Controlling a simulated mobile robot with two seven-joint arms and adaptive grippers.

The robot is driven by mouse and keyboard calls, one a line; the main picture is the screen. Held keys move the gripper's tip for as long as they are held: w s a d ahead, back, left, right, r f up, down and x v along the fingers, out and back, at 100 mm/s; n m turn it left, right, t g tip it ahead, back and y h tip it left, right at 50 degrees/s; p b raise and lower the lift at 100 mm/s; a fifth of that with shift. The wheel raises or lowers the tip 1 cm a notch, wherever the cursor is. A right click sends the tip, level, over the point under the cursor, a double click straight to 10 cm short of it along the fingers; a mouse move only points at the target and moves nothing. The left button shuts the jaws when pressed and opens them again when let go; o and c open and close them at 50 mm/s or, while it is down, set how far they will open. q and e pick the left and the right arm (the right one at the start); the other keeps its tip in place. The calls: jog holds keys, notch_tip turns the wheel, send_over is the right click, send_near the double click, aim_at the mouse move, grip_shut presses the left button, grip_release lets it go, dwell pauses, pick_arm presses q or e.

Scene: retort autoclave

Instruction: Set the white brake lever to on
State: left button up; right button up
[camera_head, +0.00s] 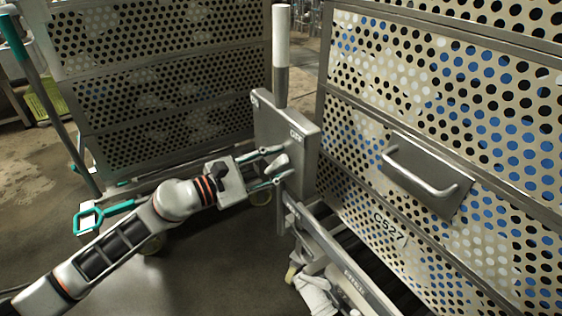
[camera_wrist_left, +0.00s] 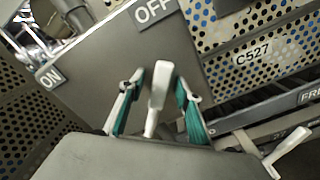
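The white brake lever (camera_wrist_left: 157,98) sticks out from a grey metal plate (camera_wrist_left: 105,70) in the left wrist view. The plate bears an OFF label (camera_wrist_left: 155,11) at the top and an ON label (camera_wrist_left: 50,77) at the left. My left gripper (camera_wrist_left: 156,90) is open, with one teal-and-grey finger on each side of the lever and visible gaps between. In the head view my left gripper (camera_head: 276,166) reaches the plate (camera_head: 305,150) from the left, and the lever (camera_head: 278,164) shows partly between its fingers. The lever's exact setting is hard to tell. My right gripper is not in view.
A perforated cage marked C527 with a metal handle (camera_head: 425,175) stands at the right. Another perforated cage (camera_head: 160,80) stands at the back left. A white-topped post (camera_head: 281,40) rises behind the plate. A second white lever (camera_wrist_left: 288,150) sits beside a lower rail.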

pick_arm(q)
jog(key=shift+w+d, duration=0.1)
jog(key=shift+d, duration=0.05)
grip_shut()
jog(key=shift+w+r+n, duration=0.15)
jog(key=shift+r+n, duration=0.15)
jog(key=shift+w+a+r+n+p, duration=0.3)
jog(key=shift+a+r+n+p, duration=0.05)
jog(key=shift+n, duration=0.15)
jog(key=shift+w+a+n, duration=0.15)
jog(key=shift+w+n, duration=0.05)
jog(key=shift+n, duration=0.2)
jog(key=shift+w, duration=0.1)
grip_release()
jog(key=shift+a, duration=0.2)
jog(key=v, duration=0.7)
jog(key=shift+s+a, duration=0.25)
jog(key=shift+s, duration=0.1)
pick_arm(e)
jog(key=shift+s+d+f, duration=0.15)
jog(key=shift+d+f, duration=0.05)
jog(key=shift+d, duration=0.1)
